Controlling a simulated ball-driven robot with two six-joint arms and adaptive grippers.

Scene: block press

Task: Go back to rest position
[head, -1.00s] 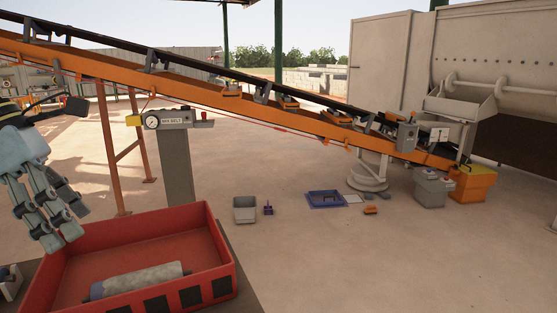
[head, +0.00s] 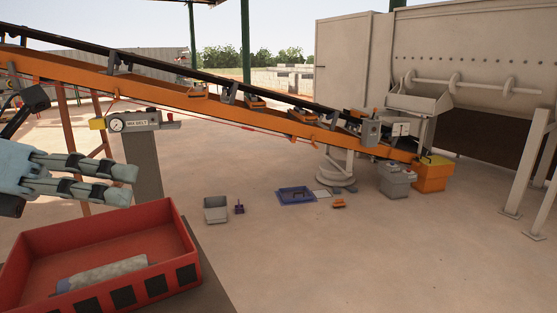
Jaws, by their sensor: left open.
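My left gripper (head: 130,184) is at the left of the head view, above the back part of the red tray. Its fingers point right, apart, with nothing between them. The red tray (head: 182,235) stands at the lower left on a dark surface. A grey roller (head: 105,272) lies inside the tray, clear of the gripper. My right gripper is not in view.
An orange conveyor (head: 230,109) slopes down from upper left to the right. A grey post (head: 142,165) with a gauge box (head: 135,122) stands behind the tray. The right foreground floor is clear.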

